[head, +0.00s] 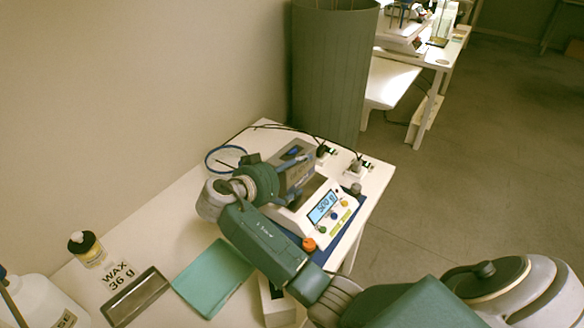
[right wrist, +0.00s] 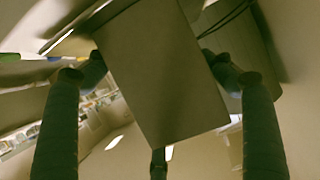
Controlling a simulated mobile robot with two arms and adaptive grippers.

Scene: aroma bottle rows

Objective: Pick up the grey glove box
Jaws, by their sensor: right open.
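The grey glove box (head: 295,151) is at the far end of the table in the head view, beside the scale and partly hidden by my right gripper (head: 298,178). In the right wrist view a grey-brown box (right wrist: 165,75), which looks like the same box, fills the middle. The fingers of my right gripper (right wrist: 160,72) are open on either side of it, with their tips near its sides. I cannot tell whether they touch it. My left gripper is not in view.
A white scale (head: 323,208) with a lit display and an orange knob stands next to the box. A green bin (head: 328,75) stands behind the table.

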